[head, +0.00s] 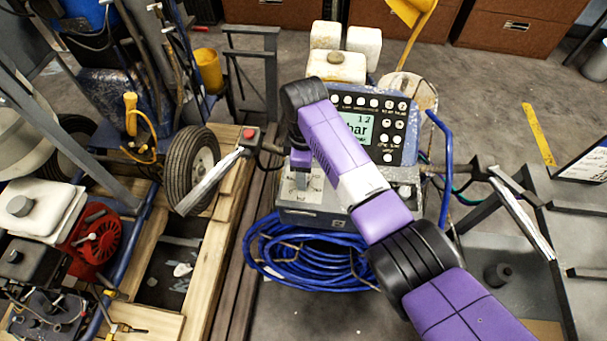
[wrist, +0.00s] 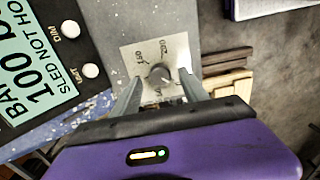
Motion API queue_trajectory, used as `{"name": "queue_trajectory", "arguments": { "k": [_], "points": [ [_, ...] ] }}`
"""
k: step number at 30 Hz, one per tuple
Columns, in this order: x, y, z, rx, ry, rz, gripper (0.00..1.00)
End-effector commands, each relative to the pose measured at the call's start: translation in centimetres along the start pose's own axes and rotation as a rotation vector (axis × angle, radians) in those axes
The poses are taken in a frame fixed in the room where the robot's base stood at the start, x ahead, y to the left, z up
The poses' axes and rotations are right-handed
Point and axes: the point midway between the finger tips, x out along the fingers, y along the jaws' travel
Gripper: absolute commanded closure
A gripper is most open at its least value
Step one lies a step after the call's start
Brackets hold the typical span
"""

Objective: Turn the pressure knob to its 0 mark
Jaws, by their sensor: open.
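The dark round knob (wrist: 159,75) sits on a pale square plate (wrist: 178,50) with printed marks around it, in the wrist view. In the head view my gripper (head: 301,179) points down at the front left of the machine's panel. The knob is hidden there.
A lit display (head: 368,128) with white buttons is right of my gripper. Coiled blue hose (head: 300,262) hangs below the panel.

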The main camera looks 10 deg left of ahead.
Motion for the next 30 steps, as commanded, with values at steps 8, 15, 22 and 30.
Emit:
{"name": "queue_trajectory", "arguments": {
  "k": [8,15,22,30],
  "points": [
    [-4.5,0.1,0.0,0.001,0.002,0.003,0.48],
    [-5.8,0.0,0.0,0.0,0.0,0.001,0.48],
    [-5.8,0.0,0.0,0.0,0.0,0.0,0.48],
    [-5.8,0.0,0.0,0.005,0.0,0.0,0.48]
  ]
}}
